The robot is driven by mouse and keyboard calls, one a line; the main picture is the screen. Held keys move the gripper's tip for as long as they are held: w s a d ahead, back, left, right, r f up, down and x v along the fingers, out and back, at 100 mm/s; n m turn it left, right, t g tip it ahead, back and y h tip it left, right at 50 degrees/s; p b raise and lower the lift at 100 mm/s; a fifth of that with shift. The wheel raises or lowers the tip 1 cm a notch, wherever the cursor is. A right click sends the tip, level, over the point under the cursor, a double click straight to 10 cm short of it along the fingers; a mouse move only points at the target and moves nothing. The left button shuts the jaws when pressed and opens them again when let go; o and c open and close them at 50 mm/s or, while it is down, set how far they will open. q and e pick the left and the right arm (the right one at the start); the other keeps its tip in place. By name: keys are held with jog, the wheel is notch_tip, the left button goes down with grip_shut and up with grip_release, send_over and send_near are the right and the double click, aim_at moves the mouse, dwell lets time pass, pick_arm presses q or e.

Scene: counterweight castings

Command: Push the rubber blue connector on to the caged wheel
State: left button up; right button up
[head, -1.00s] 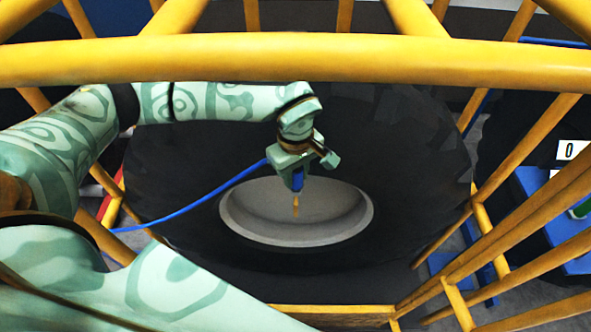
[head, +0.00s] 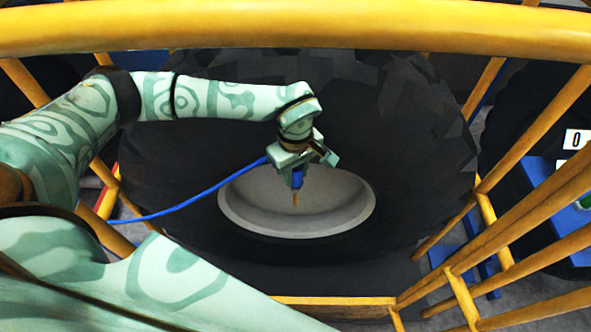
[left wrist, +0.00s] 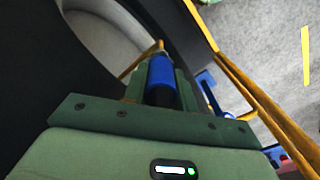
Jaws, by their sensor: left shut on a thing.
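A large black wheel (head: 400,160) with a pale grey round rim (head: 345,205) stands inside a yellow cage. A blue hose (head: 195,198) runs from the connector to the lower left. In the left wrist view the blue connector (left wrist: 161,78) sits between the fingers, and the grey rim (left wrist: 105,35) is beyond it. I cannot tell whether the tip touches the rim. My right gripper is not in view.
Yellow cage bars surround the wheel: a thick top bar (head: 420,30) crosses near the top, and slanted bars (head: 530,235) stand at the right.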

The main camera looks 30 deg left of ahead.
aim_at(295, 181)
pick_arm(q)
jog(key=shift+p, duration=0.45)
dwell(1.0)
jog(key=shift+f+b, duration=1.05)
jog(key=shift+f, duration=0.65)
jog(key=o, duration=0.9)
notch_tip(295, 181, up, 12)
jog(key=shift+p, duration=0.3)
